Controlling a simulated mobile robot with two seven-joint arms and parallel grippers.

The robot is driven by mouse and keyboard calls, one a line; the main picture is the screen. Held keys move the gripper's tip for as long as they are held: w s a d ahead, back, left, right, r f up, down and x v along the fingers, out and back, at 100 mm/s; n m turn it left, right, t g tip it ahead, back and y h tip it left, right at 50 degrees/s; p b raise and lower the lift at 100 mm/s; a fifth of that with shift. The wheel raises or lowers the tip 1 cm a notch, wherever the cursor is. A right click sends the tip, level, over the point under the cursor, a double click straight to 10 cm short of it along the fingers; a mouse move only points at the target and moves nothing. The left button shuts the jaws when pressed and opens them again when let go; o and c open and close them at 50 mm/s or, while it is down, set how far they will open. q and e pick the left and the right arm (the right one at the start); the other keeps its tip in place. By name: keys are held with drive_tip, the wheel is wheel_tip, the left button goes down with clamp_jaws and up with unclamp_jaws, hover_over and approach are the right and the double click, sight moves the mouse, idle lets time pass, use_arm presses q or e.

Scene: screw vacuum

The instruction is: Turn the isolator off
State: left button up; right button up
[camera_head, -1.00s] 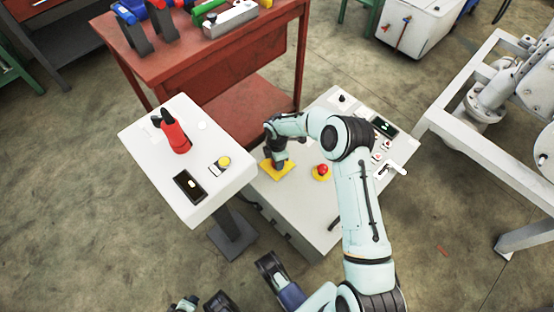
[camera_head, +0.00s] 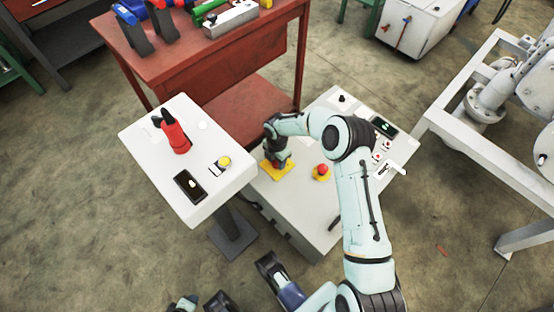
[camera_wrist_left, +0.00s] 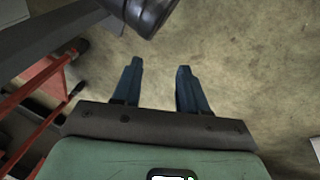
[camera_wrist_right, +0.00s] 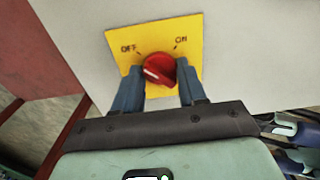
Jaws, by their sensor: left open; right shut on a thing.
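The isolator is a red round knob (camera_wrist_right: 158,68) on a yellow plate (camera_wrist_right: 190,32) marked OFF at the left and ON at the right. In the right wrist view the knob's white mark slants toward the lower left. My right gripper (camera_wrist_right: 160,82) is shut on the knob, one finger on each side. In the head view my right gripper (camera_head: 279,160) covers most of the knob above the yellow plate (camera_head: 276,172). My left gripper (camera_wrist_left: 158,80) is open and empty over the bare floor in the left wrist view.
A red workbench (camera_head: 215,62) is behind. Open floor lies at the left.

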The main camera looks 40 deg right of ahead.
drive_tip(key=o, duration=1.1)
drive_tip(key=shift+c, duration=0.2)
use_arm(q)
drive_tip(key=s+d+r+g+h+p, duration=0.1)
drive_tip(key=s+d+r+p, duration=0.1)
drive_tip(key=s+r+p, duration=0.1)
drive_tip(key=shift+s+d+r+g, duration=0.25)
drive_tip(key=shift+s+g, duration=0.05)
drive_tip(key=shift+s, duration=0.55)
use_arm(e)
wheel_tip(320, 180, up, 14)
drive_tip(key=shift+f, duration=0.25)
